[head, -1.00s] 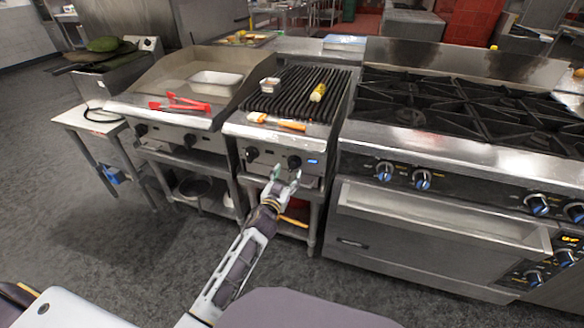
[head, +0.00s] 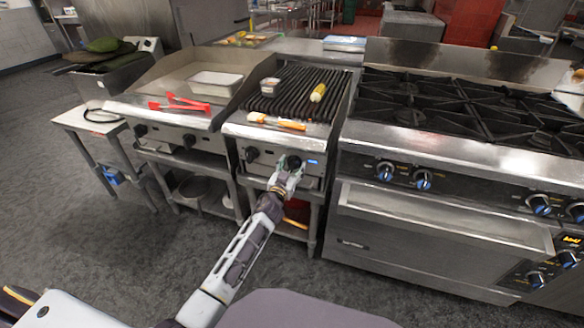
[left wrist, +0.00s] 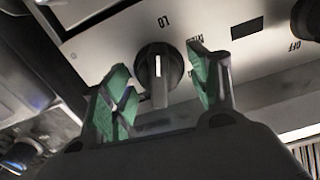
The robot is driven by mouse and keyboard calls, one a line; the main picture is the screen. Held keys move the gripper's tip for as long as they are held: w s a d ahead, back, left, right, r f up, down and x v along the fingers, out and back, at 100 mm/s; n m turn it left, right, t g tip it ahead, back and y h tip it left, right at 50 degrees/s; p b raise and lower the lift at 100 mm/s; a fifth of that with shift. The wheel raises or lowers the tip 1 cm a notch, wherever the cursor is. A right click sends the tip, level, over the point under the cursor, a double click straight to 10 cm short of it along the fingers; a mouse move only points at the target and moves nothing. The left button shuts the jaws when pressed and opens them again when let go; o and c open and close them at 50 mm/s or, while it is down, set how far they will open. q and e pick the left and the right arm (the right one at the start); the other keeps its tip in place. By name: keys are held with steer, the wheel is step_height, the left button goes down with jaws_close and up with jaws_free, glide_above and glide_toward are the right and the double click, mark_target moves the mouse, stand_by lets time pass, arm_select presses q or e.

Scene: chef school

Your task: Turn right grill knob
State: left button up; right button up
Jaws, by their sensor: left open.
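The grill's right knob (head: 293,162) is a round black knob on the steel front panel, left of a small blue-lit display. The left knob (head: 251,154) is beside it. My left gripper (head: 286,172) is open at the right knob and partly covers it in the head view. In the left wrist view, the dark knob (left wrist: 158,72) with a pale pointer mark shows between the two green-padded fingers of the gripper (left wrist: 160,75). I cannot tell whether the fingers touch it. My right gripper is not in view.
On the grill (head: 325,78) lie a brush (head: 277,122), a small bowl (head: 270,86) and a yellow item (head: 318,92). A griddle (head: 160,82) with red tongs (head: 180,103) is left. A range (head: 450,110) with blue-marked knobs is right. Floor in front is clear.

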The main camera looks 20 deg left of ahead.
arm_select(q)
steer(key=c, duration=1)
steer(key=shift+r+m, duration=0.15)
steer(key=shift+m, duration=0.35)
steer(key=m, duration=1)
steer(key=shift+d+m, duration=0.1)
steer(key=shift+m, duration=0.3)
steer(key=shift+r, duration=0.1)
